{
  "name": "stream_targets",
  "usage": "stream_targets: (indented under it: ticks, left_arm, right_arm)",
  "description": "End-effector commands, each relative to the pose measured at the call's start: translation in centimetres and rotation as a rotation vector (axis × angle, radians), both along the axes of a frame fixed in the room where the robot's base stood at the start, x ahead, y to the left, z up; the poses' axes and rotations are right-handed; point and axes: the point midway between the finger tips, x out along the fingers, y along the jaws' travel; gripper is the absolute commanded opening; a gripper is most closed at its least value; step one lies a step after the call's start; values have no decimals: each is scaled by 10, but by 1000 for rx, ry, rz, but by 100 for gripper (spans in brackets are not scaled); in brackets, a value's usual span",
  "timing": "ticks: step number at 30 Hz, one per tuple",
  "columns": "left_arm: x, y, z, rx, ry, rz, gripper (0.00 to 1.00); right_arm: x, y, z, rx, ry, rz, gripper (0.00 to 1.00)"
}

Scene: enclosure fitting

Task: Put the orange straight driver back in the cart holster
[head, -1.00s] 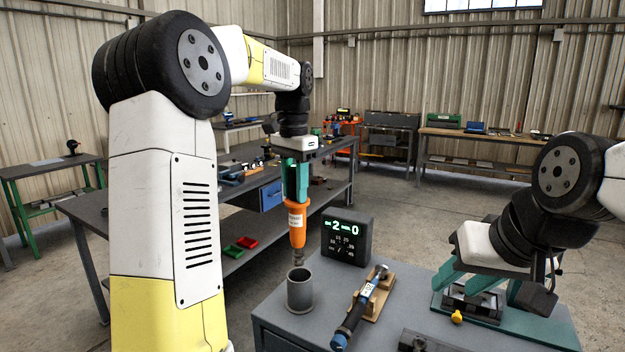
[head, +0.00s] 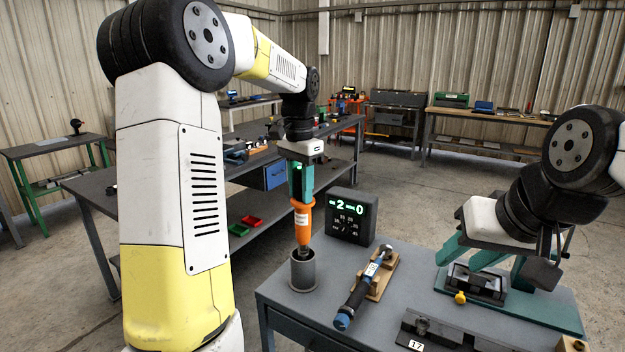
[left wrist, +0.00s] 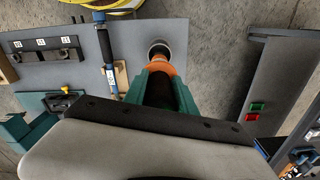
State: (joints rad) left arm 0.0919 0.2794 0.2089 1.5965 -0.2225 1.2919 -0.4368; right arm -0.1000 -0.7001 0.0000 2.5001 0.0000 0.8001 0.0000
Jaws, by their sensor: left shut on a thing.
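The orange straight driver (head: 303,222) hangs upright from my left gripper (head: 301,196), whose teal fingers are shut on its upper part. The driver's dark lower end overlaps the mouth of the grey cup-shaped holster (head: 303,273) on the cart top; how deep it sits is hard to tell. In the left wrist view the orange body (left wrist: 160,62) shows between the fingers, with the holster rim (left wrist: 160,44) just beyond its end. My right gripper (head: 490,264) has its teal fingers spread apart above a dark fixture on the cart's right side.
The grey cart top (head: 405,272) carries a blue-and-black wrench-like tool (head: 362,288) on a wooden cradle, a display box (head: 352,216), the dark fixture (head: 475,283) on a green plate, and a dark numbered block (head: 440,330) at the front. A long bench (head: 150,190) stands behind.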

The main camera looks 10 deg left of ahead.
Motion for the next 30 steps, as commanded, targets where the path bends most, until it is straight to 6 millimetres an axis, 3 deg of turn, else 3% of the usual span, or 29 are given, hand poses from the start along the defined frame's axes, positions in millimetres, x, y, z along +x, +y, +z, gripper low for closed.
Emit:
stream_targets:
  ticks: [21,30]
  left_arm:
    - [0,0,-60,0,-2,-1,0]
    - [1,0,-71,0,-5,-1,0]
  right_arm:
    - [0,0,0,0,0,0,40]
    - [0,0,0,0,0,0,40]
